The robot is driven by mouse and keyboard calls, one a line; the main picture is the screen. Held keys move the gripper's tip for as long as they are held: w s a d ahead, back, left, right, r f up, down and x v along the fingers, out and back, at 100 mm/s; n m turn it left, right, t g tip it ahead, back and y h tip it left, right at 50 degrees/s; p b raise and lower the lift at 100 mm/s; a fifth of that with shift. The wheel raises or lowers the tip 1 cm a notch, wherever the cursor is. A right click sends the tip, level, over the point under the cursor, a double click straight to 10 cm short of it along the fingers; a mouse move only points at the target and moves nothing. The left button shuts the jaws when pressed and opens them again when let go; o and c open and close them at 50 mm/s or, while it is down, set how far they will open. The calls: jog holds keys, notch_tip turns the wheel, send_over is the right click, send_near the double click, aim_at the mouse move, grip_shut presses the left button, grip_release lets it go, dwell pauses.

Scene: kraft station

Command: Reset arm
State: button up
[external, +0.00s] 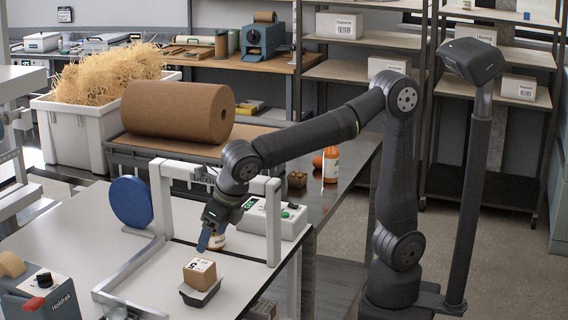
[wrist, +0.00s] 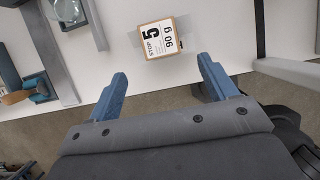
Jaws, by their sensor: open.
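My gripper (external: 210,238) hangs low over the white bench top (external: 140,272), fingers pointing down. In the wrist view, my gripper (wrist: 162,68) is open, with its two blue fingers apart and nothing held between them. A small brown box (external: 199,275) with a white label marked 5 rests on a dark tray (external: 201,294) in front of my gripper. In the wrist view, the box (wrist: 163,39) lies beyond the fingertips, apart from them.
A white frame (external: 275,220) arches around my gripper's area. A blue disc (external: 131,202) stands left, near a metal rail (external: 130,268). A control box (external: 262,218) sits right. A large brown roll (external: 178,113) and a white bin (external: 70,135) of shredded paper stand behind.

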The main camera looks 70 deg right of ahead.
aim_at(199, 265)
jog(key=x, duration=1.2)
jog(key=shift+w+a+r, duration=0.1)
jog(key=shift+w+r, duration=0.05)
jog(key=shift+r, duration=1.6)
